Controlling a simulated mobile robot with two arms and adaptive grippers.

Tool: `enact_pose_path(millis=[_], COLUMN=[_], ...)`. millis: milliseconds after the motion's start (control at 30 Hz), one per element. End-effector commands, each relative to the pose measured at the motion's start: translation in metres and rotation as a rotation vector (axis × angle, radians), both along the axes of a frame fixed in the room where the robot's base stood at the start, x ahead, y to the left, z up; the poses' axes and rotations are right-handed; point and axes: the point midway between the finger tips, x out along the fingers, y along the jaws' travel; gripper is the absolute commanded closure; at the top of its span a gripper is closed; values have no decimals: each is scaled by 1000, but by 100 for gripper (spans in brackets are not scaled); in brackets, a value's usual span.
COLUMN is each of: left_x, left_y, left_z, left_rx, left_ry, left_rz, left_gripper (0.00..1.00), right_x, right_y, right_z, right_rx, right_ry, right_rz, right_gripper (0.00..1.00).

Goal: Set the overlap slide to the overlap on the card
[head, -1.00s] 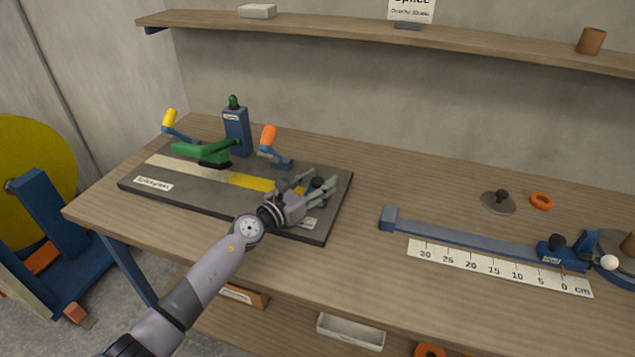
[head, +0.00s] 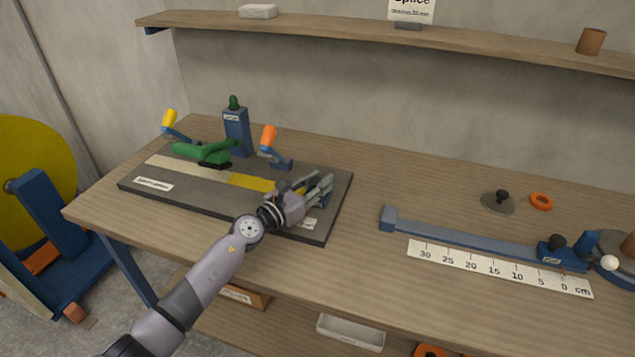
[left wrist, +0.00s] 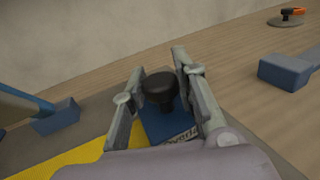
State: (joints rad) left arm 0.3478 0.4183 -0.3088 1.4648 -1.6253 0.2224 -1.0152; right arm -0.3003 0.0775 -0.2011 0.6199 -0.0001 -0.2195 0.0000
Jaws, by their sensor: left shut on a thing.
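My left gripper (head: 318,187) is at the right end of the dark splice board (head: 335,195). In the left wrist view, its fingers (left wrist: 165,85) stand on both sides of the knob and are shut on it. In the head view the hand mostly hides the slide. The card (head: 410,10) stands on the shelf; its top is cut off, and only "Splice" is readable. My right gripper is out of view.
On the board are a yellow strip (head: 250,182), a green lever (head: 200,151), a blue post (head: 236,130) and an orange-handled clamp (head: 268,140). To the right lie a blue rail (head: 470,238) and a cm scale (head: 500,268). The bench between board and rail is clear.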

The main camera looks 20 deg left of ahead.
Motion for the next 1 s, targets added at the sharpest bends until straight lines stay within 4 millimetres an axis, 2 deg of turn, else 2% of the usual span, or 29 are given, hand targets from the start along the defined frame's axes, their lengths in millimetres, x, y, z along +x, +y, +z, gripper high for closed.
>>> enact_pose_path(millis=[300, 533, 767, 800, 1000], left_x=[0, 1, 1, 1, 1], left_y=[0, 21, 20, 20, 20], left_z=[-1, -3, -1, -1, 0], left_rx=[0, 3, 0, 0, 0], left_ry=[1, 0, 1, 1, 1], left_rz=[0, 0, 0, 0, 0], left_gripper=[100, 100, 100, 71, 58], right_x=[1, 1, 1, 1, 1], right_y=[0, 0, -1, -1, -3], right_z=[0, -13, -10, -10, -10], right_rx=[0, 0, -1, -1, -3], right_ry=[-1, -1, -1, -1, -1], right_rz=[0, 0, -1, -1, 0], right_gripper=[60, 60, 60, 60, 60])
